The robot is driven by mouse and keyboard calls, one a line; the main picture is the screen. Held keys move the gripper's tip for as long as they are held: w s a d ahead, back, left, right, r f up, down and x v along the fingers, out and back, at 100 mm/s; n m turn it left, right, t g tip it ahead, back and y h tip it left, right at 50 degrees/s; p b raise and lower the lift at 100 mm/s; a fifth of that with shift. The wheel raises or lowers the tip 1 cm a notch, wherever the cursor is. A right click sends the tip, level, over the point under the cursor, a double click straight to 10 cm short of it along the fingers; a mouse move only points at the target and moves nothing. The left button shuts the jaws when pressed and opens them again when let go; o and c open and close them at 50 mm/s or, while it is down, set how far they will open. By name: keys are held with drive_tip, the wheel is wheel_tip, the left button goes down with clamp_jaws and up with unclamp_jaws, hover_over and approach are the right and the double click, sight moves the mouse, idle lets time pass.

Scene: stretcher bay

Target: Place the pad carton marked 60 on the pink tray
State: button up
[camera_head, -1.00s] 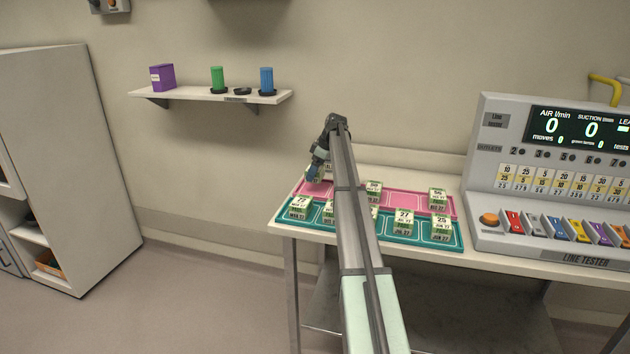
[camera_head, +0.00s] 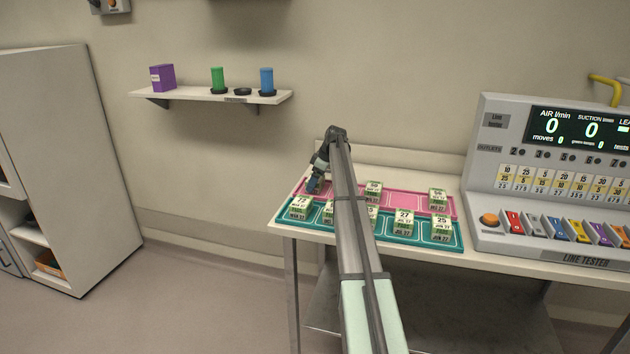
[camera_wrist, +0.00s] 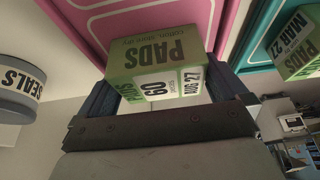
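The pad carton marked 60 (camera_wrist: 158,78) is green and white and shows in the wrist view, square between the two fingers of my gripper (camera_wrist: 160,92). Both fingers lie close against its sides, so my gripper appears shut on it. The pink tray (camera_wrist: 85,18) lies beyond the carton in the wrist view; I cannot tell whether the carton touches it. In the head view my gripper (camera_head: 314,187) is over the left end of the pink tray (camera_head: 408,203), and I cannot make out the held carton there.
The teal tray (camera_head: 333,232) lies in front, with cartons including ones marked 72 (camera_head: 300,206), 27 (camera_head: 403,219) and 25 (camera_head: 442,225). Cartons marked 58 (camera_head: 373,190) and 56 (camera_head: 438,198) stand on the pink tray. The line tester (camera_head: 490,205) is at right. A SEALS container (camera_wrist: 18,88) shows in the wrist view.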

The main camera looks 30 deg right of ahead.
drive_tip(key=shift+r, duration=0.1)
drive_tip(key=v, duration=1.2)
